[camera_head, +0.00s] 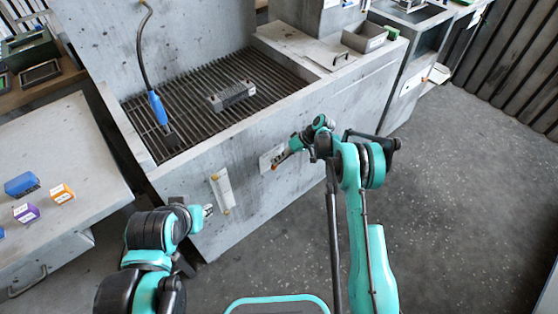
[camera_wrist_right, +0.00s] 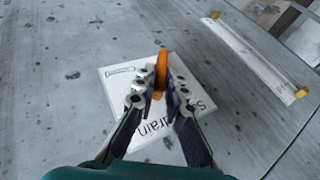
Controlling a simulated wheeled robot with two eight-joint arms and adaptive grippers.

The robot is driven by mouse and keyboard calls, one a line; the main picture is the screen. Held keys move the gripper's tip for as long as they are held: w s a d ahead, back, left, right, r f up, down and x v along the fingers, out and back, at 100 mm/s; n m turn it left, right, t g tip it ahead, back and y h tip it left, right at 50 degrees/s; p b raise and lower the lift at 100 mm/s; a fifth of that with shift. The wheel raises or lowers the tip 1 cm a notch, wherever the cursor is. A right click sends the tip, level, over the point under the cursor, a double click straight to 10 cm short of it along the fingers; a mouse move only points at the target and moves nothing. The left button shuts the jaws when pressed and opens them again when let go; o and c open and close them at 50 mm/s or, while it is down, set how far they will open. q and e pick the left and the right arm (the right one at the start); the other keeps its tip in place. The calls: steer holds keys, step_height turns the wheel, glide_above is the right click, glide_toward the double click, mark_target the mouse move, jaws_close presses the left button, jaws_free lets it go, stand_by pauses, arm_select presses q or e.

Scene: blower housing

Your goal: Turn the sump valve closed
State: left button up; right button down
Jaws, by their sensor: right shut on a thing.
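The sump valve shows as an orange handle (camera_wrist_right: 161,72) in the right wrist view. It stands out in front of a white label plate (camera_wrist_right: 118,84) with partly covered text that seems to include "drain". The plate is on the front wall of the grey sink-like housing. My right gripper (camera_wrist_right: 158,90) is shut on the orange handle, one finger on each side. In the head view my right gripper (camera_head: 284,156) is at the plate (camera_head: 266,158) on the wall. My left gripper (camera_head: 208,210) is held away, left of the valve; its finger opening is too small to judge.
A slatted grate (camera_head: 190,75) tops the housing, with a grey ribbed block (camera_head: 231,95) and a blue-handled brush (camera_head: 158,108) on it. A pale vertical strip (camera_head: 222,190) is on the front wall. A bench (camera_head: 60,140) with small boxes stands left. The floor right is clear.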

stand_by(0.3)
steer(key=c, duration=1.6)
jaws_free()
steer(key=shift+d, duration=0.1)
steer(key=v, duration=1.1)
steer(key=shift+w+d+r, duration=0.15)
steer(key=shift+d+r, duration=0.05)
steer(key=shift+d, duration=0.25)
